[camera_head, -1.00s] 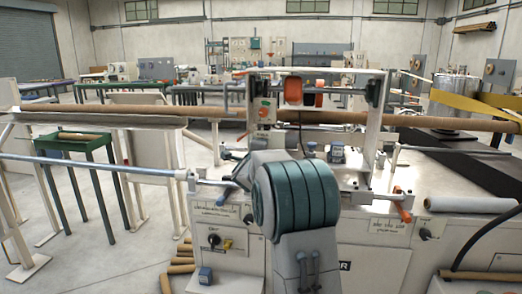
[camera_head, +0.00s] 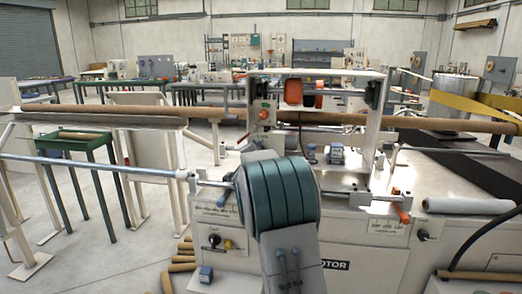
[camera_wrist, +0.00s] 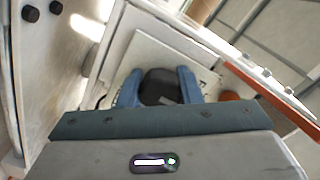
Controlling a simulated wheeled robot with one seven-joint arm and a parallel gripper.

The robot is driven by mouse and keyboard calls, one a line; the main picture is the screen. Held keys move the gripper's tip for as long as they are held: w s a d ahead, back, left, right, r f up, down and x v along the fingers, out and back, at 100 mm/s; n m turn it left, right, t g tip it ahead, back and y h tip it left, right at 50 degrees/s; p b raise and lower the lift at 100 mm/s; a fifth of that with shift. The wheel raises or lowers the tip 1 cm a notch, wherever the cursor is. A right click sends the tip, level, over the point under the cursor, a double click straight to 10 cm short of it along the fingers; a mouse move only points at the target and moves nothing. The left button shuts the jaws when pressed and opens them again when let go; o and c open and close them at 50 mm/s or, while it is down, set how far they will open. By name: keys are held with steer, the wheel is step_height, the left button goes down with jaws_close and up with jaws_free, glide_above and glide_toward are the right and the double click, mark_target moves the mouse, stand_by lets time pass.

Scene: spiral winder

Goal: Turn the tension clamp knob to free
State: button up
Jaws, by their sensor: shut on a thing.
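A dark, round knob (camera_wrist: 160,88) sits on a pale panel in the wrist view. My gripper (camera_wrist: 159,92) has its two blue fingers on either side of it and is shut on it. The knob's pointer and any marks beside it are too small or hidden to read. In the head view my own arm covers the gripper and the held knob, in front of the winder (camera_head: 380,255).
An orange handle (camera_head: 404,214) and another black knob (camera_head: 424,235) are on the winder's right side. A further black knob (camera_head: 213,240) is on the left panel. A long brown tube (camera_head: 450,124) crosses above the winder. Cardboard tubes (camera_head: 182,265) lie on the floor.

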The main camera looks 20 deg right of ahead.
steer(key=shift+a, duration=0.1)
stand_by(0.3)
steer(key=o, duration=1)
steer(key=v, duration=1.3)
steer(key=shift+s+a, duration=0.25)
steer(key=shift+s, duration=0.05)
